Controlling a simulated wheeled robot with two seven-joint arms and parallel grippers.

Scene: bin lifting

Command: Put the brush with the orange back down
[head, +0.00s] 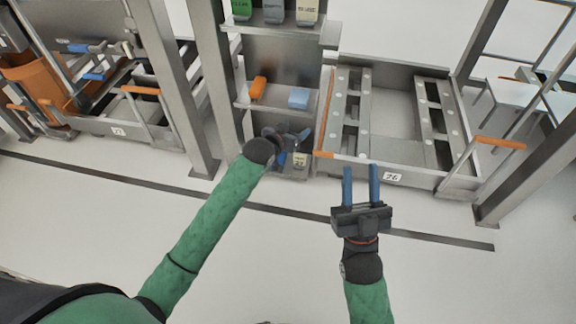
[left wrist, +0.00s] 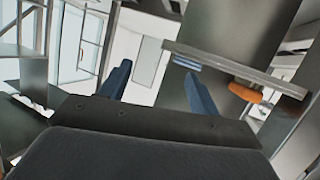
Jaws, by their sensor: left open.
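An orange-backed item that looks like the brush (head: 258,88) lies on the left part of a grey shelf (head: 278,111). Its bristles cannot be made out. In the left wrist view the brush (left wrist: 245,93) shows right of the fingers, at the shelf edge (left wrist: 225,66). My left gripper (head: 293,147) is in front of and below the shelf, apart from the brush. It is open, with nothing seen between its fingers (left wrist: 160,90). My right gripper (head: 361,186) is open and empty over the floor, in front of the bin frame.
A light blue block (head: 299,97) lies on the same shelf, right of the brush. Boxes (head: 275,12) stand on the shelf above. A metal frame (head: 345,166) marked 26 is at right, a grey post (head: 172,85) at left. The front floor is clear.

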